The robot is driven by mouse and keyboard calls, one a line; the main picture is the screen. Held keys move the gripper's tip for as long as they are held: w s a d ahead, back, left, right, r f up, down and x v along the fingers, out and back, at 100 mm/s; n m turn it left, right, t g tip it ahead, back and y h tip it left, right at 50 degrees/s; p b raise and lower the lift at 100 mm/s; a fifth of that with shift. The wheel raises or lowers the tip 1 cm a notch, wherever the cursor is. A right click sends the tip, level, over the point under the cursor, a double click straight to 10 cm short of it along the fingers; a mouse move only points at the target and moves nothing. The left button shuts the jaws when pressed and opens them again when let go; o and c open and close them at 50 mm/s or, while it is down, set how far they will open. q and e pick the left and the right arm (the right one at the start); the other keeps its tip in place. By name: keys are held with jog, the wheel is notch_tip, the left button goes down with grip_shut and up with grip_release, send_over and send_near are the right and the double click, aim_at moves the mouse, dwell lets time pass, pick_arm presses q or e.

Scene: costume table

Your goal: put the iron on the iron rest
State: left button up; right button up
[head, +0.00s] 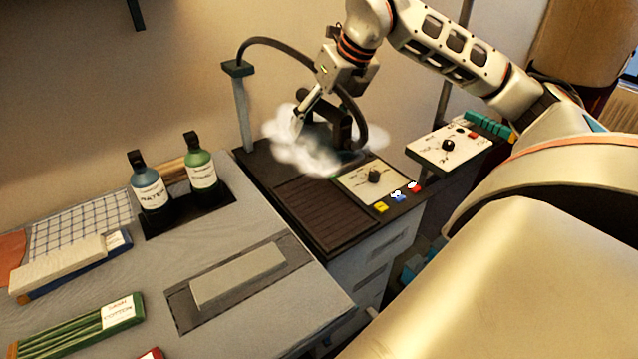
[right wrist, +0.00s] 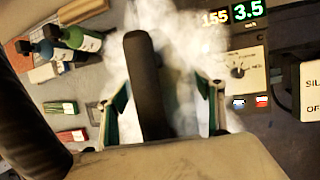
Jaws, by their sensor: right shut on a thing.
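My right gripper (head: 314,108) is shut on the dark handle of the iron (head: 341,126), over the back part of the dark station. In the right wrist view, the handle of the iron (right wrist: 146,85) stands between the two fingers of my right gripper (right wrist: 163,88). White steam hides the iron's body and sole, so I cannot tell whether it touches anything. A dark ribbed pad (head: 322,212), which looks like the iron rest, lies bare in front of the steam. My left gripper is not in view.
A dark hose (head: 283,44) arches from a post (head: 241,105) to the iron. A dial panel (head: 360,180) and coloured buttons sit right of the pad. Blue (head: 150,188) and green (head: 201,170) bottles stand left. A grey block (head: 239,274) lies on the table.

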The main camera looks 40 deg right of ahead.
jog(key=b, duration=0.2)
send_over(319, 200)
notch_tip(319, 200, down, 12)
jog(key=r, duration=0.1)
jog(key=shift+w+f, duration=0.1)
jog(key=shift+f, duration=2.7)
jog(key=o, duration=2.1)
jog(key=shift+a, duration=0.1)
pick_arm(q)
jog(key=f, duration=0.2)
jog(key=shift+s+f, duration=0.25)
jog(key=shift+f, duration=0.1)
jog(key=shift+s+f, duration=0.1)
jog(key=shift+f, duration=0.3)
pick_arm(e)
jog(key=v, duration=1.2)
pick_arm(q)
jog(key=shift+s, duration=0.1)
